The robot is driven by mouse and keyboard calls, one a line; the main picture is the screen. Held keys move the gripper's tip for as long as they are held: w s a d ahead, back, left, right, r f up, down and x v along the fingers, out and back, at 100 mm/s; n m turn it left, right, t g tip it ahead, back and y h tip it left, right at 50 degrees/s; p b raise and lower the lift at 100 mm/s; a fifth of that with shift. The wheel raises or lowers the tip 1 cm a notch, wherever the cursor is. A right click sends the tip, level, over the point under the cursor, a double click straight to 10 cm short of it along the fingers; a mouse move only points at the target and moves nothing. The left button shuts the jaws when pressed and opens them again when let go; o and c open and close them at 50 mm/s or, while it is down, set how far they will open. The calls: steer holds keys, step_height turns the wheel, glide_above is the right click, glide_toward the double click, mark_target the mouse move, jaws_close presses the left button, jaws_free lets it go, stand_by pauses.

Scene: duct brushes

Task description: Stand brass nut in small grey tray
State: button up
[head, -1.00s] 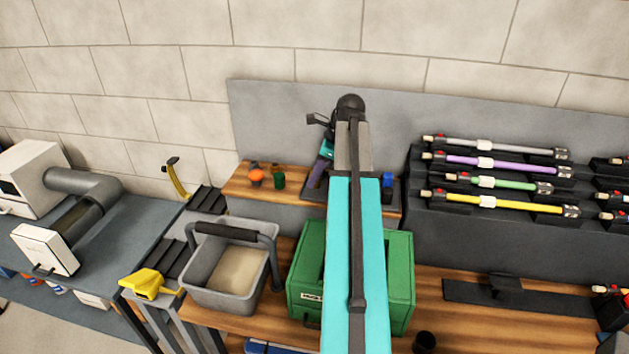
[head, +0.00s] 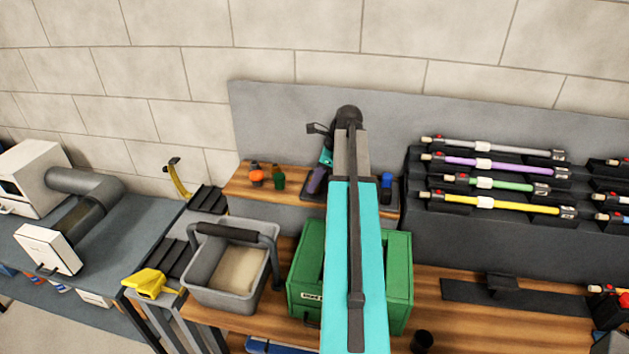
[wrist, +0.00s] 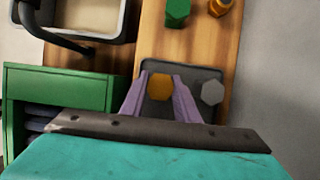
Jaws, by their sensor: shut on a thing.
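My gripper, with purple fingers, is shut on the brass nut (wrist: 160,87), an orange-gold hexagonal piece between its fingertips (wrist: 161,80) in the wrist view. The nut and fingertips overlap the small grey tray (wrist: 184,70); I cannot tell whether the nut touches its floor. A grey hexagonal nut (wrist: 212,92) stands in the same tray, to the right of my gripper. In the head view my gripper (head: 316,182) is partly hidden by my arm, and the brass nut cannot be made out there.
On the wooden shelf stand a green piece (head: 279,181) and an orange piece (head: 257,178). A blue piece (head: 387,184) is right of my arm. A green box (head: 400,270) and a grey bin (head: 215,290) are in front. Several coloured brushes (head: 500,182) lie on a rack at right.

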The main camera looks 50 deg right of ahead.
steer(key=shift+f, duration=0.35)
steer(key=shift+f, duration=0.15)
steer(key=o, duration=1.2)
steer(key=shift+b+v, duration=1.5)
steer(key=shift+v, duration=4.65)
steer(key=shift+w, duration=0.15)
